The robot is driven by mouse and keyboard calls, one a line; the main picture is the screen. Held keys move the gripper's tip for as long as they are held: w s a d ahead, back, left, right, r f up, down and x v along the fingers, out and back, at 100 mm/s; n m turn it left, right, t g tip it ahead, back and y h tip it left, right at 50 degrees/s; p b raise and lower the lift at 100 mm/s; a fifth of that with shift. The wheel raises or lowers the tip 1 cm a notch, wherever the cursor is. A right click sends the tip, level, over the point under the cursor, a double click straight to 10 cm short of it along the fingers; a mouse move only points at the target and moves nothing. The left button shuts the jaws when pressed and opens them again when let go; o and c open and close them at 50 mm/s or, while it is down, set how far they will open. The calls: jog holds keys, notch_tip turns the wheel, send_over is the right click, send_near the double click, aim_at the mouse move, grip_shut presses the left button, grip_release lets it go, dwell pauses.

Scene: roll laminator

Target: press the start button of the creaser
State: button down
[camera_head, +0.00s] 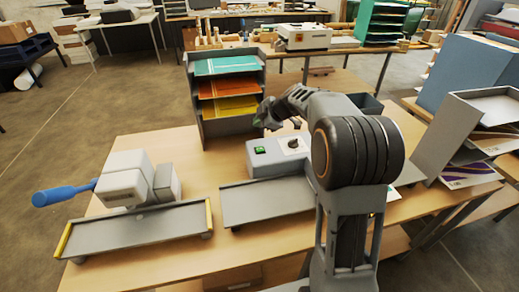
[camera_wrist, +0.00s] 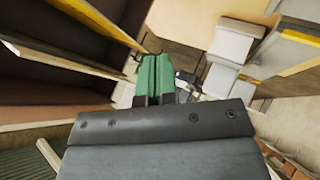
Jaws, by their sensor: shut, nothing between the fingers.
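The machine that I take for the creaser (camera_head: 280,160) is a grey box behind a flat grey tray, at the middle of the table in the head view. A green button (camera_head: 260,150) sits on its top left, beside a dark dial on a white plate. My gripper (camera_head: 264,118) is above and behind the button, in front of the paper shelf, and apart from the machine. In the wrist view its green fingers (camera_wrist: 155,68) are together and hold nothing. I cannot make out the green button in the wrist view.
A paper shelf (camera_head: 196,104) with coloured sheets stands close behind my gripper. A grey device with a blue handle (camera_head: 65,192) and a tray with yellow ends (camera_head: 140,229) are on the left. A grey sorter (camera_head: 444,140) stands at the right. Bare wood shows left of the shelf.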

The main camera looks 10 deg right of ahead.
jog(key=b, duration=0.1)
send_over(260, 149)
notch_tip(260, 149, down, 7)
jog(key=shift+s+a+r, duration=0.1)
jog(key=shift+a+r, duration=0.05)
jog(key=f+b, duration=0.1)
jog(key=b, duration=0.2)
jog(key=shift+f, duration=0.35)
jog(key=shift+f+b, duration=0.9)
jog(key=shift+b, duration=1.25)
dwell(2.2)
jog(key=shift+r, duration=0.1)
dwell(0.4)
jog(key=shift+r, duration=0.85)
jog(key=shift+r+p, duration=0.65)
jog(key=shift+r, duration=1.75)
